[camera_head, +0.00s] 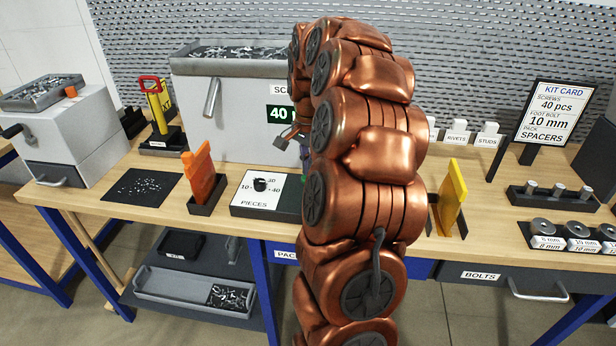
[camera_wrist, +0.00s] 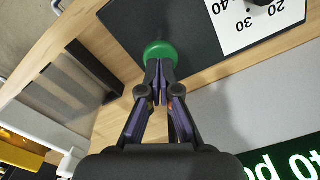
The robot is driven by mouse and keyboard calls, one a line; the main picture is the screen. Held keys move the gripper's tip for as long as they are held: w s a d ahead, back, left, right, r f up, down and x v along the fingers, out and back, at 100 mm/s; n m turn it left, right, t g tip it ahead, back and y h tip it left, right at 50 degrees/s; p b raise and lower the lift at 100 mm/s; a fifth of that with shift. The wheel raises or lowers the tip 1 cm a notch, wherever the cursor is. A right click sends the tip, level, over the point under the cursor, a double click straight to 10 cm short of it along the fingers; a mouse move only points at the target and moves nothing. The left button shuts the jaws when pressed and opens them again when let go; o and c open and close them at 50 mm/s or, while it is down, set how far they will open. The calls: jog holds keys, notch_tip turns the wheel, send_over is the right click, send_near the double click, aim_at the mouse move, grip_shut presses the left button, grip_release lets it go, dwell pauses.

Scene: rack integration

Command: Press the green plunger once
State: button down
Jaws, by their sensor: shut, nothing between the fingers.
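The green plunger (camera_wrist: 162,52) shows in the wrist view as a round green knob on the dark plate beside the dial card. My gripper (camera_wrist: 160,70) is shut and empty. Its fingertips are at the knob's near edge, overlapping it in the picture. I cannot tell whether they touch it or how far the knob is pressed down. In the head view my copper arm hides the plunger and most of my gripper.
The PIECES dial (camera_head: 260,186) and an orange upright piece (camera_head: 198,172) stand left of my arm. The screw dispenser (camera_head: 235,100) with its green display (camera_head: 281,114) is behind. A yellow upright piece (camera_head: 451,195) stands to the right.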

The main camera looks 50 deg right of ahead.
dwell(0.3)
notch_tip(320, 180, up, 7)
jog(key=shift+p, duration=0.3)
dwell(0.5)
dwell(0.4)
